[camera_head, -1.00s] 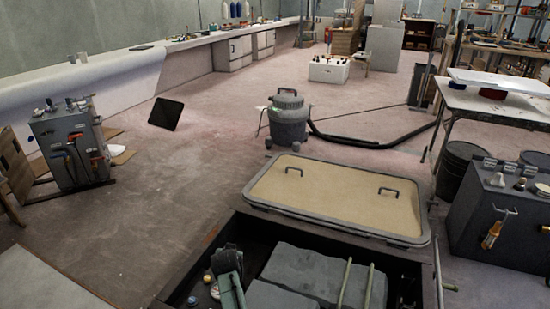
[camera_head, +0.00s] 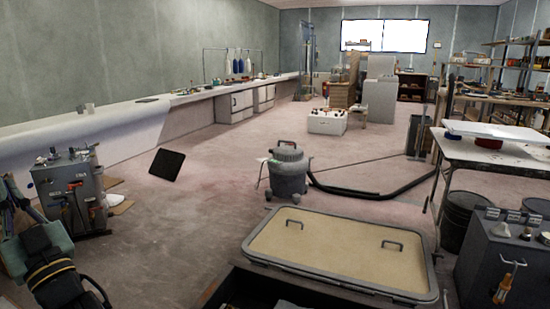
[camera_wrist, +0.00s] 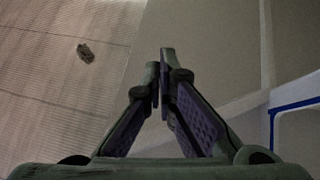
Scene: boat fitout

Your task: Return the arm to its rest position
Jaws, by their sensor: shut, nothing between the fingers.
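My gripper (camera_wrist: 161,75) shows in the wrist view with its two dark fingers close together at the tips and nothing between them. In the head view, part of my arm (camera_head: 57,272), black and teal, shows at the lower left corner, in front of the grey cabinet with handles. I cannot make out the fingertips there. My arm is apart from the tan hatch cover at the bottom centre.
The tan hatch cover (camera_head: 340,252) lies beside a dark opening. A grey cabinet (camera_head: 72,190) stands at left, a shop vacuum (camera_head: 287,172) in the middle, a dark cabinet (camera_head: 500,262) and worktable (camera_head: 492,150) at right. Floor between is largely clear.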

